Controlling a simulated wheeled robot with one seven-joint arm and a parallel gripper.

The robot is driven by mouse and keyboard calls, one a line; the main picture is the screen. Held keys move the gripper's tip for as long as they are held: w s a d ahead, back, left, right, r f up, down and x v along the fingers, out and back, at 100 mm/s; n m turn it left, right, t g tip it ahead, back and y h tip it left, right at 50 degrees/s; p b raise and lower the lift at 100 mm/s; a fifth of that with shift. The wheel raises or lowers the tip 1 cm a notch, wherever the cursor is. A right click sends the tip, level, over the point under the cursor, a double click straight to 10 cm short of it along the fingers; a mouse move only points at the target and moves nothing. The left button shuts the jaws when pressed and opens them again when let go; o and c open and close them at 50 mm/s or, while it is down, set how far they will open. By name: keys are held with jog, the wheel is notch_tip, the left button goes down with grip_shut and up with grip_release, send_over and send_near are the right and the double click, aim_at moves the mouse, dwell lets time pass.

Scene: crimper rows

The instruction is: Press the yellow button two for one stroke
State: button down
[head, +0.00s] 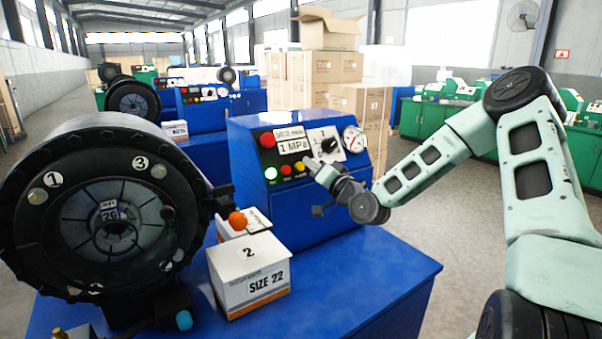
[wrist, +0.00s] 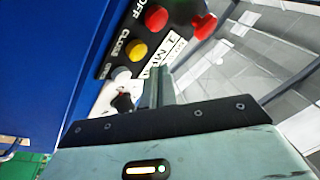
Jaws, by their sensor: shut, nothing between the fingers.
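In the wrist view the yellow button (wrist: 137,50) sits between a red one and a pale one, beside the word CLOSE. My gripper (head: 309,164) is shut and empty, its tip just right of the yellow button in the head view. In the wrist view my gripper (wrist: 158,78) has its fingertips below and right of the button, over the panel label. I cannot tell whether the fingers touch the panel.
A SIZE 22 box (head: 250,280) and the crimper head (head: 45,240) stand left.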

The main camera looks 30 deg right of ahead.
jog(key=shift+w+f, duration=0.35)
jog(key=shift+w, duration=0.2)
dwell(1.7)
jog(key=shift+w+f+b, duration=0.2)
jog(key=shift+w+b, duration=0.15)
jog(key=shift+b, duration=0.15)
jog(key=shift+w+f+b, duration=0.25)
jog(key=shift+w+b, duration=0.05)
jog(key=shift+w, duration=0.05)
dwell(0.7)
jog(key=shift+s+r, duration=0.1)
jog(key=shift+s+r+p, duration=0.35)
jog(key=shift+s+r, duration=0.05)
jog(key=shift+s, duration=0.25)
jog(key=s+r, duration=0.1)
jog(key=s+p, duration=0.1)
jog(key=s+r+p, duration=0.1)
jog(key=s, duration=0.1)
jog(key=shift+r, duration=0.35)
